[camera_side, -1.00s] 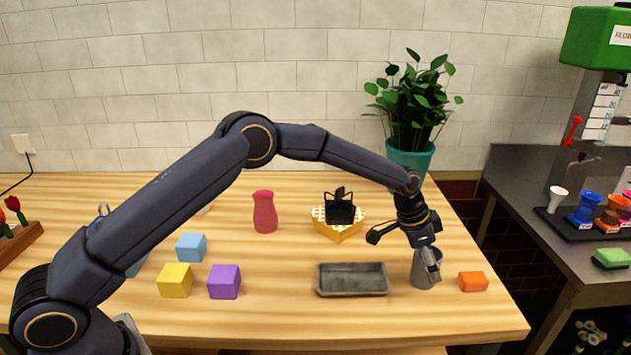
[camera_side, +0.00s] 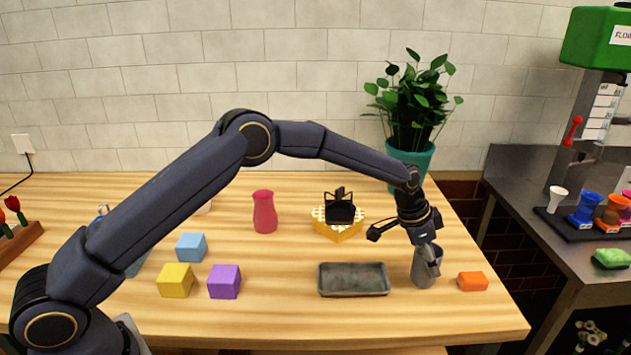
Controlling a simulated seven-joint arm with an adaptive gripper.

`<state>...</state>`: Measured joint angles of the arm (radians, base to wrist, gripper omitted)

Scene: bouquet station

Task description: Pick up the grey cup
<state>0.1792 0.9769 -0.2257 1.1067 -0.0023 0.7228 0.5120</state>
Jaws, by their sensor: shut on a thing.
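The grey cup (camera_side: 423,271) stands upright near the right front of the wooden table, between a grey tray and an orange block. My gripper (camera_side: 430,262) reaches down to it from above and is shut on its upper wall, one finger showing on the near outer side. The far finger is hidden by the cup. I cannot tell whether the cup's base touches the table or is slightly above it.
The grey tray (camera_side: 353,292) is close on the left, the orange block (camera_side: 472,281) close on the right. Behind are a yellow waffle-patterned block with a black basket (camera_side: 340,212), a red vase (camera_side: 265,212) and a potted plant (camera_side: 411,160). Purple (camera_side: 224,282) and yellow (camera_side: 175,281) cubes lie left.

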